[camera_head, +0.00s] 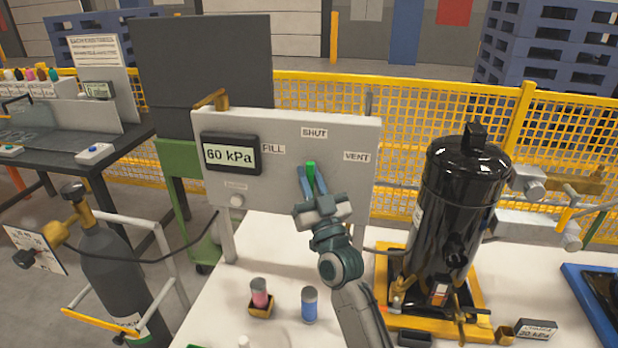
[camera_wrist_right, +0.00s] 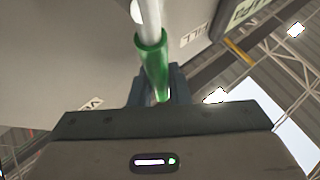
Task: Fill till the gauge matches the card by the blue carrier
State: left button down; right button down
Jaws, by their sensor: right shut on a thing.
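The grey panel (camera_head: 285,190) carries a gauge (camera_head: 230,154) that reads 60 kPa. Its labels read FILL (camera_head: 273,149), SHUT (camera_head: 314,132) and VENT (camera_head: 356,156). A lever with a green grip (camera_head: 311,172) shows just below SHUT, between FILL and VENT. My right gripper (camera_head: 309,186) is shut on this grip. In the right wrist view, the green grip (camera_wrist_right: 152,62) sits on a pale rod between the fingers. A small card (camera_head: 536,328) stands left of the blue carrier (camera_head: 598,318); it seems to read 30 kPa, but the digits are small. My left gripper is not in view.
A black compressor tank (camera_head: 455,205) stands in a yellow frame (camera_head: 482,318) right of my arm. A grey gas cylinder (camera_head: 110,268) stands left.

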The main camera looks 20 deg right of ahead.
aim_at(312, 185)
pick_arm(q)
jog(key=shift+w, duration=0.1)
pick_arm(e)
jog(key=shift+f, duration=0.15)
jog(key=c, duration=1.6)
grip_release()
jog(key=shift+c, duration=0.2)
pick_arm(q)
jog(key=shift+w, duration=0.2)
